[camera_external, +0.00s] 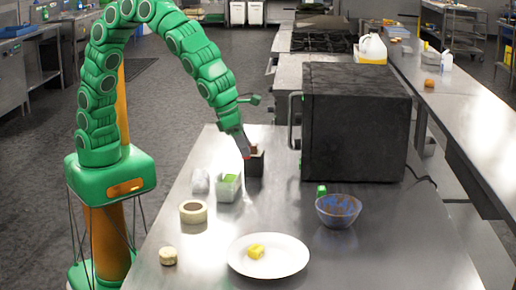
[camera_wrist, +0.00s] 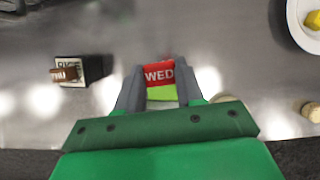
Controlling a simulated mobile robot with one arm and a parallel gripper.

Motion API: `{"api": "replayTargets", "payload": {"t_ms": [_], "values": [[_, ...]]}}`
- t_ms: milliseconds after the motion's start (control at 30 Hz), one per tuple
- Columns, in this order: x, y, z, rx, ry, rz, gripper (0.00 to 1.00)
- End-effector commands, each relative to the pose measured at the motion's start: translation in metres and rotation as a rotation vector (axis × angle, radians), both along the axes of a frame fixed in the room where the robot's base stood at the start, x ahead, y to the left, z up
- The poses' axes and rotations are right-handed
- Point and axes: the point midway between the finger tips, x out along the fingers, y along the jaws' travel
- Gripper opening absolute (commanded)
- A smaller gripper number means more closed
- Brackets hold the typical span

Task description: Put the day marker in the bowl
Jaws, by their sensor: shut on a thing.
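My gripper (camera_wrist: 160,82) is shut on a red day marker (camera_wrist: 159,72) with the letters WED. In the external view my gripper (camera_external: 244,151) is above the counter, in front of or over a black box (camera_external: 254,165). A yellow-green thing (camera_wrist: 162,93) shows just below the marker in the wrist view; I cannot tell whether it touches it. The bowl (camera_external: 338,211), bluish and patterned, stands on the counter right of my gripper, apart from it. It is not seen in the wrist view.
A white container (camera_external: 228,190) with green contents, a tape-like ring (camera_external: 193,212) and a plate (camera_external: 281,268) with a yellow piece (camera_external: 256,252) are nearby. A green item (camera_external: 321,189) stands by the bowl, before a dark oven (camera_external: 355,125).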

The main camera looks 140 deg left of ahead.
Motion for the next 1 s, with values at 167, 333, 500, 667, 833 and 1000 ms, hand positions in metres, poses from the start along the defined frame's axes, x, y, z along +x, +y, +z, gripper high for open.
{"api": "replayTargets", "payload": {"t_ms": [167, 333, 500, 667, 833, 1000], "values": [[0.0, 0.0, 0.0, 0.0, 0.0, 0.0, 0.08], [0.0, 0.0, 0.0, 0.0, 0.001, 0.0, 0.08], [0.008, 0.009, 0.0, 0.006, 0.006, 0.011, 0.08], [0.03, 0.026, 0.005, 0.02, 0.005, 0.027, 0.08], [0.057, 0.041, 0.008, 0.026, 0.012, 0.034, 0.08], [0.087, 0.05, 0.009, 0.026, 0.011, 0.022, 0.08]]}}
